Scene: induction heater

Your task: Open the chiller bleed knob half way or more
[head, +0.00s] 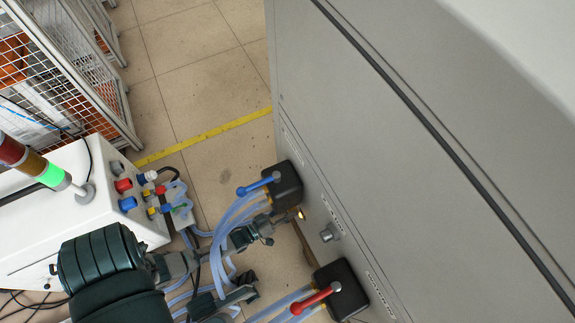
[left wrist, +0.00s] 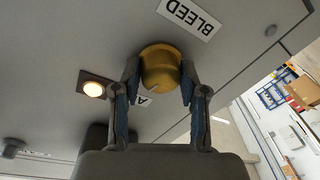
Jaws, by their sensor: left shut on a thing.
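The brass-yellow bleed knob (left wrist: 161,64) is on the grey chiller panel in the left wrist view, beside an upside-down BLEED label (left wrist: 189,17). My left gripper (left wrist: 161,80) is shut on the knob, one finger against each side. The knob's turn angle cannot be read. In the head view my left gripper (head: 270,224) reaches the grey cabinet (head: 345,160) from the left, between a blue-handled valve (head: 258,184) and a red-handled valve (head: 316,299). The knob is not clear there. My right gripper is not in view.
A lit round lamp (left wrist: 94,89) is beside the knob. Pale blue hoses (head: 228,215) run close to my left arm. A white box (head: 85,225) with coloured connectors and a light tower (head: 38,168) stands left. Tiled floor (head: 205,80) is clear behind.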

